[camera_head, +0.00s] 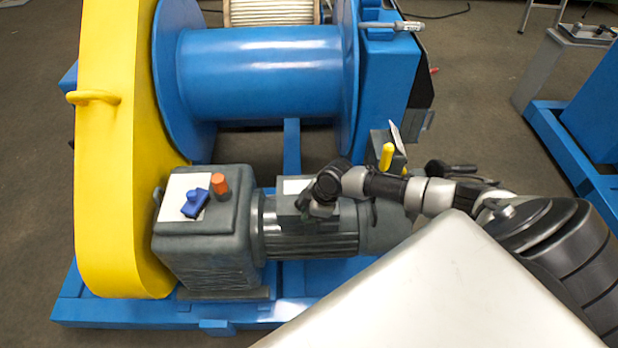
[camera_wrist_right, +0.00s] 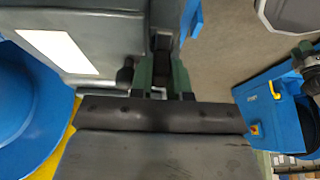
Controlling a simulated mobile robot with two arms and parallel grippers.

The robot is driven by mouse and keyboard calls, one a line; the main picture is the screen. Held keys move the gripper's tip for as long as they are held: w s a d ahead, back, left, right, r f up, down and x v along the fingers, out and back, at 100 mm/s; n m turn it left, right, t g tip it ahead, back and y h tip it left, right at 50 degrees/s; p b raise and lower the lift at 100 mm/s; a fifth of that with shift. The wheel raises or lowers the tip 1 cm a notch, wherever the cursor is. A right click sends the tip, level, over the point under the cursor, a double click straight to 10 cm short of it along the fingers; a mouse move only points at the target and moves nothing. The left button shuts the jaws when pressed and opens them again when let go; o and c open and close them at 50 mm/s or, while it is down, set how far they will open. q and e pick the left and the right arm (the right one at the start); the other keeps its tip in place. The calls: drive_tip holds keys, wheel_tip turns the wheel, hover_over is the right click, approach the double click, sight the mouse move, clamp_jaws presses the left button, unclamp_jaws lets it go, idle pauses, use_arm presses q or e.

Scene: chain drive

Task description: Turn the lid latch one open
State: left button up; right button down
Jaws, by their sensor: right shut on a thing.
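The grey terminal box (camera_head: 290,203) with a pale label on its lid sits on top of the motor. My right gripper (camera_head: 318,203) reaches in from the right and is down at the box's right end. In the right wrist view the grey lid with its white label (camera_wrist_right: 62,50) fills the upper left. There the fingers of my right gripper (camera_wrist_right: 162,78) are shut on a small dark part at the lid's edge, which looks like the lid latch (camera_wrist_right: 162,45). The fingers hide most of it, so its turn angle is unclear. My left gripper is out of view.
The grey gearbox (camera_head: 205,240) carries a blue lever (camera_head: 195,204) and an orange cap (camera_head: 219,185). A yellow handle (camera_head: 387,156) stands behind my right arm. The blue drum (camera_head: 260,72) and yellow chain guard (camera_head: 105,150) rise behind and left.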

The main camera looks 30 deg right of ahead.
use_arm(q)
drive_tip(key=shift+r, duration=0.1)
use_arm(e)
drive_tip(key=shift+d, duration=0.1)
idle(0.3)
drive_tip(key=c, duration=1.1)
unclamp_jaws()
drive_tip(key=shift+r, duration=0.15)
drive_tip(key=shift+w, duration=0.1)
